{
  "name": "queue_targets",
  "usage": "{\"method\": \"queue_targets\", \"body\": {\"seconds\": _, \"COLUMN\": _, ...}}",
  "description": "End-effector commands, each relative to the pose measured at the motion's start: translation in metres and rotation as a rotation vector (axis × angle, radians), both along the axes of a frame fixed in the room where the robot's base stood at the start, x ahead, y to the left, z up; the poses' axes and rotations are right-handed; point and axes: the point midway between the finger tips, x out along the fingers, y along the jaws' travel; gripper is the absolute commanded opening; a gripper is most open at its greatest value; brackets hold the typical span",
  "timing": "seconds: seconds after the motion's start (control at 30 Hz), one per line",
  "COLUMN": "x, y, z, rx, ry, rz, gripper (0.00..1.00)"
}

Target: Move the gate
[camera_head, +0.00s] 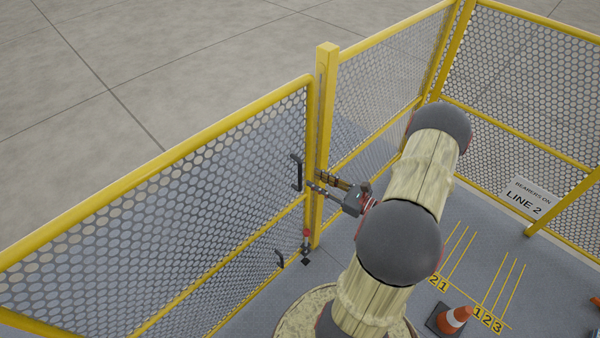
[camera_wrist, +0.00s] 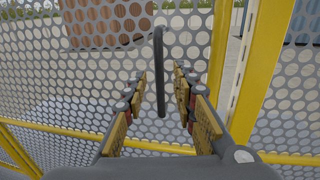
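The gate (camera_head: 170,158) is a yellow-framed panel of grey perforated mesh on the left in the head view. Its right end is close beside a yellow post (camera_head: 327,70), and it looks shut or nearly so. A black upright handle (camera_head: 297,172) is on the gate near that end. In the wrist view the handle (camera_wrist: 159,75) appears upright between my fingers. My gripper (camera_head: 318,181) is open, with its fingertips (camera_wrist: 160,84) on either side of the handle in the picture. I see no contact, and how far the handle reaches between the fingers is unclear.
A small red-topped thing (camera_head: 306,240) is near the post's foot. Mesh fencing (camera_head: 520,80) closes off the back and right. An orange cone (camera_head: 453,318) stands at lower right on the marked floor.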

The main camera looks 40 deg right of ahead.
Motion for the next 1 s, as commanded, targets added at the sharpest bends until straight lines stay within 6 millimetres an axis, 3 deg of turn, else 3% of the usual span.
{"method": "queue_targets", "body": {"seconds": 0.3, "x": 0.046, "y": 0.011, "z": -0.001, "rx": -0.001, "ry": 0.001, "rz": 0.006, "gripper": 0.28}}
{"method": "queue_targets", "body": {"seconds": 0.5, "x": 0.065, "y": 0.014, "z": -0.001, "rx": -0.001, "ry": 0.002, "rz": 0.005, "gripper": 0.28}}
{"method": "queue_targets", "body": {"seconds": 0.87, "x": 0.069, "y": 0.015, "z": 0.000, "rx": -0.002, "ry": 0.003, "rz": 0.003, "gripper": 0.28}}
{"method": "queue_targets", "body": {"seconds": 1.0, "x": 0.069, "y": 0.015, "z": 0.000, "rx": -0.002, "ry": 0.003, "rz": 0.003, "gripper": 0.20}}
